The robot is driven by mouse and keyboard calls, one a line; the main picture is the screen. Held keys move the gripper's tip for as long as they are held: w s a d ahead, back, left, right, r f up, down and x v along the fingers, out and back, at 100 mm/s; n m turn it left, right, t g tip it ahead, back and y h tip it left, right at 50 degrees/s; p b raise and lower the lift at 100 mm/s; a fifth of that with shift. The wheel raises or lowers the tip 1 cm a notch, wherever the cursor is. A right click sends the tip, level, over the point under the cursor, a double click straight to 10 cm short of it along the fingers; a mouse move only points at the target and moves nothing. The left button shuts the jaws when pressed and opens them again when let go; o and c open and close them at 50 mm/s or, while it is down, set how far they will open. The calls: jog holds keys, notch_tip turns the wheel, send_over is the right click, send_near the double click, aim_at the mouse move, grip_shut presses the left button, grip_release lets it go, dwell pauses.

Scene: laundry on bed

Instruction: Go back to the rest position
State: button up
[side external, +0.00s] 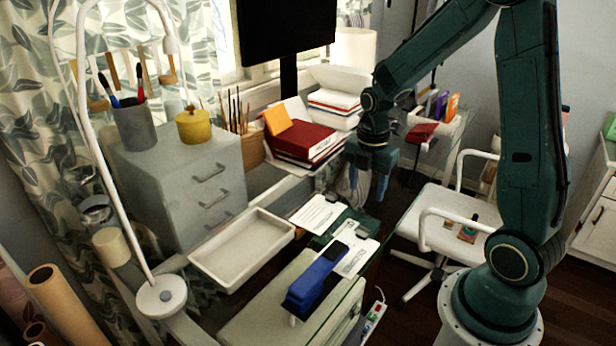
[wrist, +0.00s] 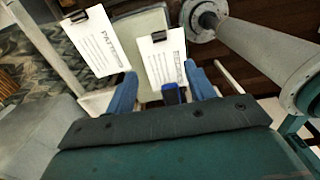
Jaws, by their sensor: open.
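My gripper (side external: 368,180) hangs pointing down at the end of my arm, above the desk's right edge, between the red folders and the white chair in the side view. Its two blue fingers are apart with nothing seen between them. In the wrist view my gripper (wrist: 161,88) shows its fingers spread, with paper sheets beyond them. A blue stapler-like object (side external: 315,280) lies on the pale surface at the front, apart from my gripper. A small blue piece (wrist: 172,93) shows between the fingers in the wrist view, seemingly beyond them.
Two clipped paper sheets (side external: 318,214) (side external: 355,257) lie below my gripper. An empty white tray (side external: 242,248) is left of them. Red folders (side external: 300,143) and a monitor (side external: 286,30) stand behind. A white chair (side external: 440,222) is to the right. A lamp (side external: 160,295) stands at left.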

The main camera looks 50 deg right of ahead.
jog(key=shift+r, duration=0.35)
jog(key=s+a+r+m+t, duration=0.5)
jog(key=s+a+r+m, duration=0.7)
jog(key=s+r+m, duration=0.2)
jog(key=shift+a+r+m+t, duration=0.35)
jog(key=shift+r+m, duration=0.75)
jog(key=shift+m, duration=0.8)
